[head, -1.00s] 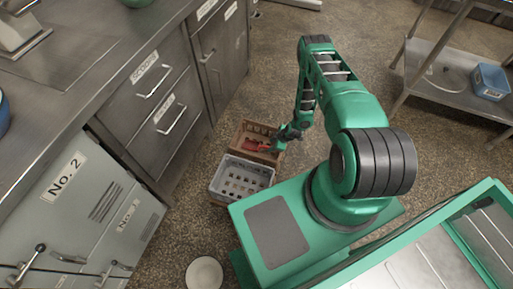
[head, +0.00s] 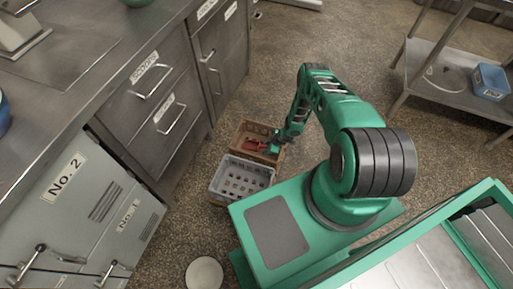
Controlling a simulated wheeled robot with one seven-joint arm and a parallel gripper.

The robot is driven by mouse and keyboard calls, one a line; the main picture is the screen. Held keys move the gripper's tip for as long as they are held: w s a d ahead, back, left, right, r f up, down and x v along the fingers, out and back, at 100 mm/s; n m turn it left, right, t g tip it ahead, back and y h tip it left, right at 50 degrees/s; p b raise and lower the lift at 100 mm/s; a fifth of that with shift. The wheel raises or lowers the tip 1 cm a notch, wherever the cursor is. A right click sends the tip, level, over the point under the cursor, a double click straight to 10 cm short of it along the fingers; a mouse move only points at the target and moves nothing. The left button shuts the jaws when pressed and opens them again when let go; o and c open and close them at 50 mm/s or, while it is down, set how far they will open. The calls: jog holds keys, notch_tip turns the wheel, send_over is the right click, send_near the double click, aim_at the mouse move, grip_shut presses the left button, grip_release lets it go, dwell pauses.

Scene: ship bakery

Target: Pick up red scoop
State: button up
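The red scoop (head: 254,145) lies in the brown crate (head: 236,134) on the floor, beside the steel cabinets. My gripper (head: 271,147) is low at the crate, right at the right part of the scoop. The gripper's fingers are small and partly hidden by my own wrist, so I cannot tell whether they are open or shut on the scoop. The scoop still appears down inside the crate.
A grey plastic crate (head: 219,182) stands directly in front of the brown one. Steel drawers (head: 150,85) rise on the left. A white round dish (head: 204,274) is on the floor near my base. A steel shelf (head: 440,82) stands at right, with open floor between.

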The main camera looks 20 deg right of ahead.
grip_shut()
jog(key=shift+r, duration=0.15)
jog(key=shift+r, duration=4.85)
